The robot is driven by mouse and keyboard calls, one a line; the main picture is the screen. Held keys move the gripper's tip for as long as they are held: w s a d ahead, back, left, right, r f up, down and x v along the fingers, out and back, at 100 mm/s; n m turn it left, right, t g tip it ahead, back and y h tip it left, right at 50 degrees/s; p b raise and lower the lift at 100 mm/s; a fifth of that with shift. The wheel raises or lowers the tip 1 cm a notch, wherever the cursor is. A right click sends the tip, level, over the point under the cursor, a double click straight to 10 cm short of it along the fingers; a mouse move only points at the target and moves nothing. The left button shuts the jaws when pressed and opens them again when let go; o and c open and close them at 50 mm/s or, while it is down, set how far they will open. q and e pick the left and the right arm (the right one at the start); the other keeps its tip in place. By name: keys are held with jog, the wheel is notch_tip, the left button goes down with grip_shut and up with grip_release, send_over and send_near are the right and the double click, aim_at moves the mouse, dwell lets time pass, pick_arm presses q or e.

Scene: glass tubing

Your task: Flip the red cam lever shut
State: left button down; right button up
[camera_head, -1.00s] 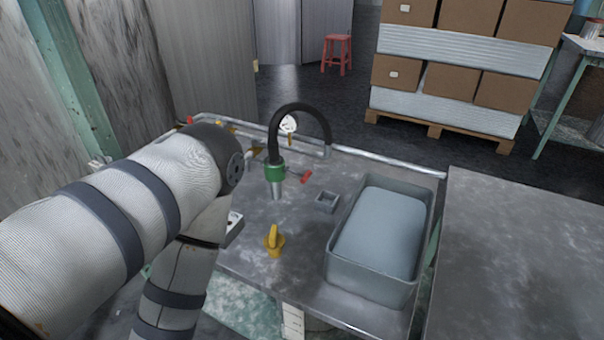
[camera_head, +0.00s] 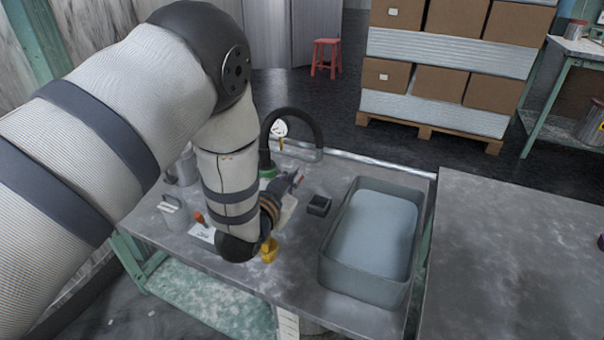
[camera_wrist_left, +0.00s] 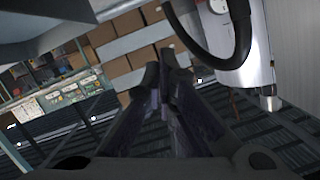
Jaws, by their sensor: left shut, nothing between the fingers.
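A black hose (camera_head: 313,130) arches over the bench from a green coupling (camera_head: 267,172), which is partly covered by my left arm. My left gripper (camera_head: 290,183) is beside the coupling, on its right, with its fingers shut and empty. The red cam lever is not clearly visible; the gripper is in front of where it stood. In the left wrist view, the shut fingertips (camera_wrist_left: 160,68) are in the middle and the hose (camera_wrist_left: 198,42) curves above them. Whether they touch the lever, I cannot tell. My right gripper is not in view.
A grey basin (camera_head: 338,268) stands right of the gripper, with a small dark square block (camera_head: 319,205) between them. A yellow piece (camera_head: 269,252) is just below my left wrist. The right-hand bench (camera_head: 520,250) is mostly clear.

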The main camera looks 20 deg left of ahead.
pick_arm(q)
jog(key=w+a+f+b, duration=0.1)
jog(key=w+f+b, duration=0.1)
jog(key=w+f, duration=0.4)
jog(key=x, duration=0.3)
jog(key=shift+w+a+r, duration=0.2)
jog(key=shift+w+a, duration=0.1)
jog(key=shift+w, duration=0.15)
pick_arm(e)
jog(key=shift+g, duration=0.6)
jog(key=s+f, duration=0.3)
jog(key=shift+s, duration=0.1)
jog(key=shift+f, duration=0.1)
